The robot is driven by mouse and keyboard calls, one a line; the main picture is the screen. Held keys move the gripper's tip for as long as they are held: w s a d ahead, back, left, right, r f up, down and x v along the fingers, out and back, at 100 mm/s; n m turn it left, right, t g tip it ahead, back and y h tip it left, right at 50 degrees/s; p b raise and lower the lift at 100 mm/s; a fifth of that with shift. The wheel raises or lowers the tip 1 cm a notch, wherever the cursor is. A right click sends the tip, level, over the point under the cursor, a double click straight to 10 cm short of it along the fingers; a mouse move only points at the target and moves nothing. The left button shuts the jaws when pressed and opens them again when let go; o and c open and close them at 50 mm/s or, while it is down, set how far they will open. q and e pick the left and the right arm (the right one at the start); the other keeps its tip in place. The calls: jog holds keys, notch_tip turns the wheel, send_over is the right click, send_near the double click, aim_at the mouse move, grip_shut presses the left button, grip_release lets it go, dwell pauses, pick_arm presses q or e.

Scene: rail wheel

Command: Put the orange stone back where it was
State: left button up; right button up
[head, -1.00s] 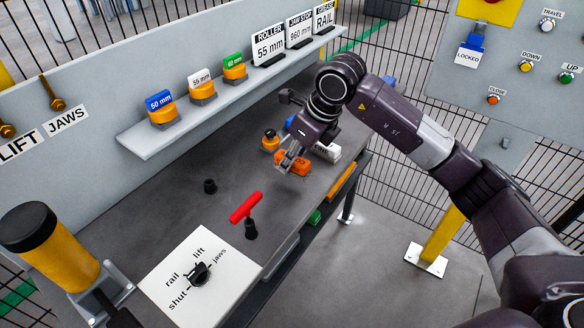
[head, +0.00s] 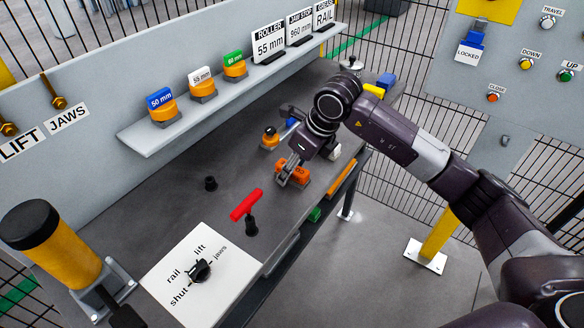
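An orange block (head: 302,175), which may be the orange stone, is on the dark bench top near its front edge. My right gripper (head: 288,174) points down at this block, its grey fingers in front of and over it and partly hiding it. I cannot tell whether the fingers are closed on the block or only beside it. A smaller orange piece with a black knob (head: 270,138) stands behind, to the left. My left gripper is not in view.
A shelf (head: 150,145) with blue, white and green-topped orange blocks runs along the back. A selector panel (head: 225,270) is at the front.

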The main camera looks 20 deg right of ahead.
jog(key=shift+r, duration=0.2)
jog(key=b+v, duration=0.2)
jog(key=v, duration=0.8)
jog(key=shift+d+r, duration=0.1)
jog(key=shift+r, duration=0.15)
jog(key=shift+s+d+r+b, duration=0.1)
jog(key=shift+s+r+b, duration=0.2)
jog(key=shift+r, duration=0.35)
jog(key=shift+f, duration=0.1)
